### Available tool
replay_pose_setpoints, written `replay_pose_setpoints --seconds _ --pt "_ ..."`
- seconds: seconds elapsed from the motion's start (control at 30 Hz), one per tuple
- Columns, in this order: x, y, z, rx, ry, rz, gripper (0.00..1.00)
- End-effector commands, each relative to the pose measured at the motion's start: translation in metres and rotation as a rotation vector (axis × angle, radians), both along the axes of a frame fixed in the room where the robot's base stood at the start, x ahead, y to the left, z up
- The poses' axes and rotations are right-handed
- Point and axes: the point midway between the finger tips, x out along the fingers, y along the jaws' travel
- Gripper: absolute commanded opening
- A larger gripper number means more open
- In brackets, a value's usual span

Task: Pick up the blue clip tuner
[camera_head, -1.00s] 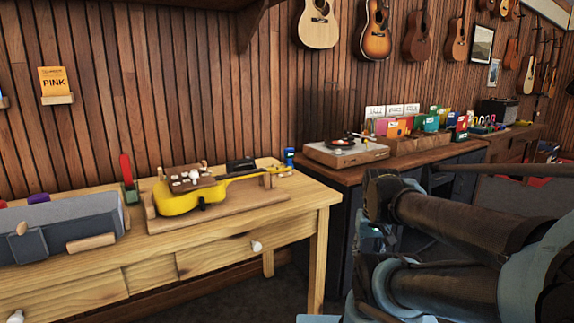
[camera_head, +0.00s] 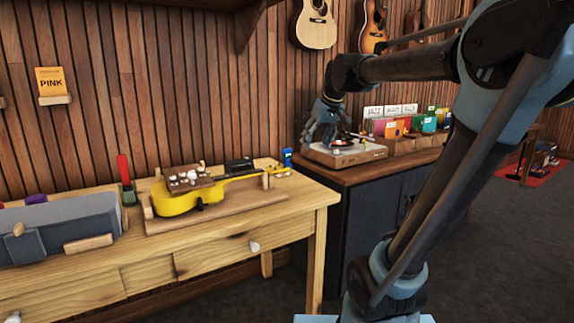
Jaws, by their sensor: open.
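The blue clip tuner (camera_head: 287,156) stands upright at the far right corner of the wooden workbench (camera_head: 300,203), just beyond the headstock of the yellow ukulele (camera_head: 190,199). My gripper (camera_head: 308,138) is open and hangs pointing down, in front of the turntable's left side in the picture. It is to the right of the tuner and a little above it, apart from it. The gripper is small and dark here, and its fingertips are hard to make out.
The ukulele lies in a wooden cradle (camera_head: 240,210) left of the tuner. A turntable (camera_head: 345,153) and record bins (camera_head: 400,145) stand on the dark cabinet at right. A grey toolbox (camera_head: 60,225) and a red-handled tool (camera_head: 125,172) are on the bench's left.

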Motion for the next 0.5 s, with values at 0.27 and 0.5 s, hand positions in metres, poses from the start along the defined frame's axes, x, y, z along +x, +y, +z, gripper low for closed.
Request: replay_pose_setpoints --seconds 0.27,0.5 --pt "0.061 0.048 0.054 0.023 -0.071 0.099 0.62" --pt "0.077 0.062 0.052 0.027 -0.083 0.117 0.62"
